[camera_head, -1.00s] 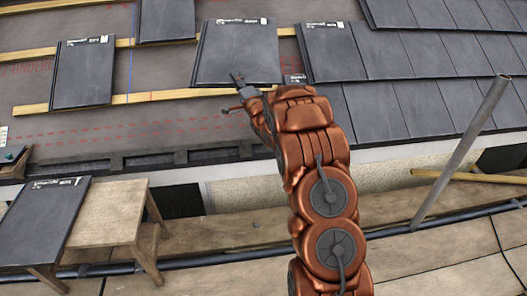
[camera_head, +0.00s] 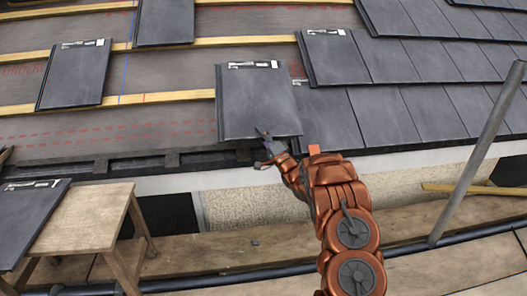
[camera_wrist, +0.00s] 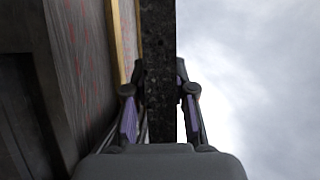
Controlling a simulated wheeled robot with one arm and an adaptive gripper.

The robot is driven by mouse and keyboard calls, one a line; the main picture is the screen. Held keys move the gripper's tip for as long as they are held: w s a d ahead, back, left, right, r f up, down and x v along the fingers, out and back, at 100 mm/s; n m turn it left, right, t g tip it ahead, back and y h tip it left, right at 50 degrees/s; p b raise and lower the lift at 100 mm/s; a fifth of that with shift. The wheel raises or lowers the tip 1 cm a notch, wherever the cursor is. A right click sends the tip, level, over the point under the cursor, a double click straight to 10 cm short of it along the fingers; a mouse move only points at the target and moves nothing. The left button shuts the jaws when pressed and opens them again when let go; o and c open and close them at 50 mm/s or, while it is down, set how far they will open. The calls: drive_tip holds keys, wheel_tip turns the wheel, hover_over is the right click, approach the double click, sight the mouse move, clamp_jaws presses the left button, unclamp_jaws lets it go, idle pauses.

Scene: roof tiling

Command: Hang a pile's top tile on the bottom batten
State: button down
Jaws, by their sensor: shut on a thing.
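My gripper (camera_head: 266,148) is shut on the lower edge of a dark grey tile (camera_head: 258,105). In the wrist view the tile (camera_wrist: 159,70) stands edge-on between the two finger pads (camera_wrist: 158,112). In the head view the tile lies over the bottom batten (camera_head: 190,97), just left of the laid tiles (camera_head: 385,118). Its upper edge is near the batten's height and its lower edge is near the eave. Whether it touches the batten or the neighbouring tile I cannot tell. Another tile (camera_head: 30,218) lies on a wooden stand at the lower left.
The wooden stand (camera_head: 88,218) is on the scaffold boards (camera_head: 230,238). Single tiles (camera_head: 73,75) lie farther up the roof. A grey scaffold pole (camera_head: 480,150) rises at the right.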

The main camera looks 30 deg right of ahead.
drive_tip(key=shift+w+d+f+b, duration=0.4)
drive_tip(key=shift+w+f+b, duration=0.25)
drive_tip(key=shift+f, duration=0.8)
drive_tip(key=shift+w+d+f+b, duration=0.4)
drive_tip(key=shift+w+f+b, duration=0.15)
drive_tip(key=shift+f, duration=0.85)
drive_tip(key=shift+w+d+f+b, duration=0.4)
drive_tip(key=shift+w+f+b, duration=0.25)
drive_tip(key=shift+f, duration=0.8)
drive_tip(key=shift+s+p, duration=0.1)
drive_tip(key=shift+p, duration=0.4)
drive_tip(key=shift+s+p, duration=0.15)
drive_tip(key=shift+p, duration=0.3)
drive_tip(key=shift+f+p, duration=0.15)
drive_tip(key=shift+p, duration=0.15)
drive_tip(key=shift+p, duration=0.8)
